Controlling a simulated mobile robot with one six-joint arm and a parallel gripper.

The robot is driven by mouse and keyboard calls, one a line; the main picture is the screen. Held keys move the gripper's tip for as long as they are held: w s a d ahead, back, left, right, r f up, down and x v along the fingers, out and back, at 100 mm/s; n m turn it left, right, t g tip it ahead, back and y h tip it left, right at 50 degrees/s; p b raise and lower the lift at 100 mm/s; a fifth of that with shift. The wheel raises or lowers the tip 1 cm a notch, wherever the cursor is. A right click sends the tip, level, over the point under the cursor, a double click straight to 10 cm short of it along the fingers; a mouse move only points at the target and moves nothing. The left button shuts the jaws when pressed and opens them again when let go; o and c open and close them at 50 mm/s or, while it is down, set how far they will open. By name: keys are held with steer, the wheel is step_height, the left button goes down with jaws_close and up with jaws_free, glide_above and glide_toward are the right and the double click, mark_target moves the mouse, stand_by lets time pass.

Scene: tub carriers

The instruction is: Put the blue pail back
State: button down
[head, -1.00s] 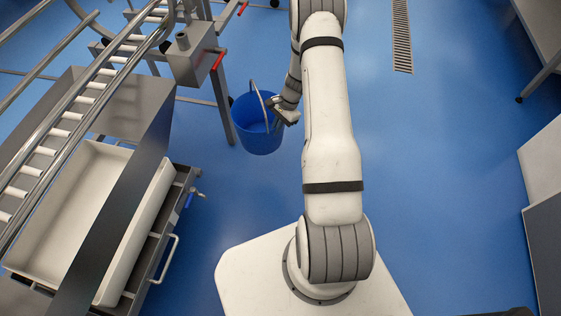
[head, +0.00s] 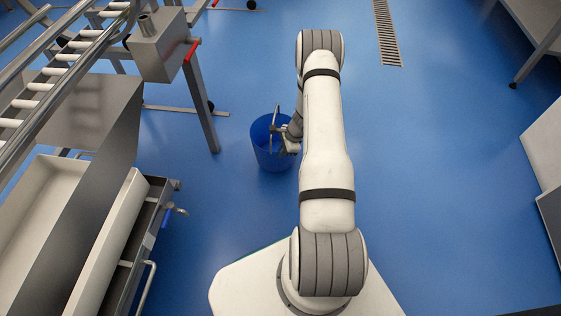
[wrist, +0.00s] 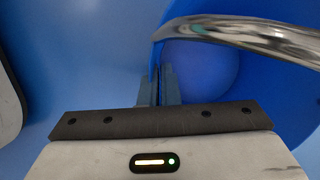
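The blue pail (head: 265,154) is upright in the head view, left of my forearm, with its metal handle standing up. I cannot tell if its base touches the floor. My gripper (head: 290,143) is at the pail's right side, partly hidden by my arm. In the wrist view, the two fingers of my gripper (wrist: 158,84) are close together on the rim of the pail (wrist: 285,95). The metal handle (wrist: 240,32) arches across just beyond the fingers. The inside of the pail looks empty.
A roller conveyor (head: 48,87) on metal legs stands at the left. A grey cart (head: 125,265) with a white tub (head: 110,245) is below it. A floor drain (head: 387,30) lies at the back. Tables stand at the right edge. Blue floor is clear between.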

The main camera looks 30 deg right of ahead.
steer(key=shift+w+a+f+b, duration=0.1)
steer(key=shift+f+b, duration=0.75)
steer(key=shift+f, duration=1.6)
steer(key=shift+f, duration=0.2)
steer(key=c, duration=1.7)
jaws_free()
